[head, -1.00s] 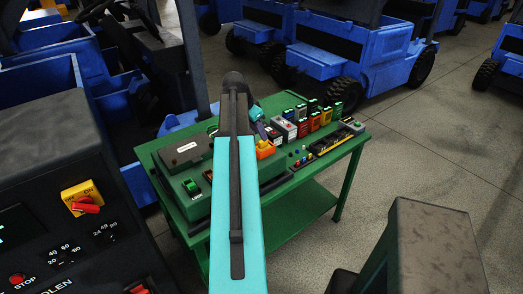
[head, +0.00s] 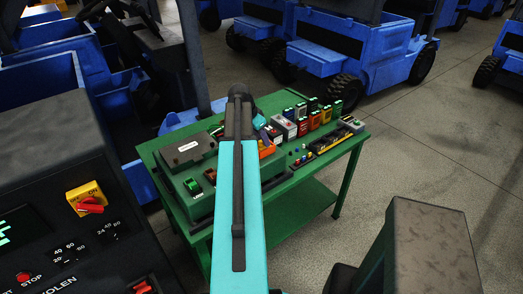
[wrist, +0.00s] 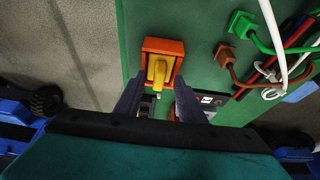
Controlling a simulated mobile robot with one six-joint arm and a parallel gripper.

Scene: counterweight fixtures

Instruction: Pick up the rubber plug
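I cannot pick out the rubber plug for certain. A green connector (wrist: 240,24) and a brown connector (wrist: 225,54) with cables lie to the right. In the head view my arm covers much of the workplace, and the orange box (head: 267,151) shows just right of it.
A green table (head: 350,150) carries a grey-lidded case (head: 187,150), a row of coloured blocks (head: 303,124) and a black tray (head: 325,146) of small parts. Blue vehicles (head: 350,50) stand behind. A control panel (head: 50,190) is at left.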

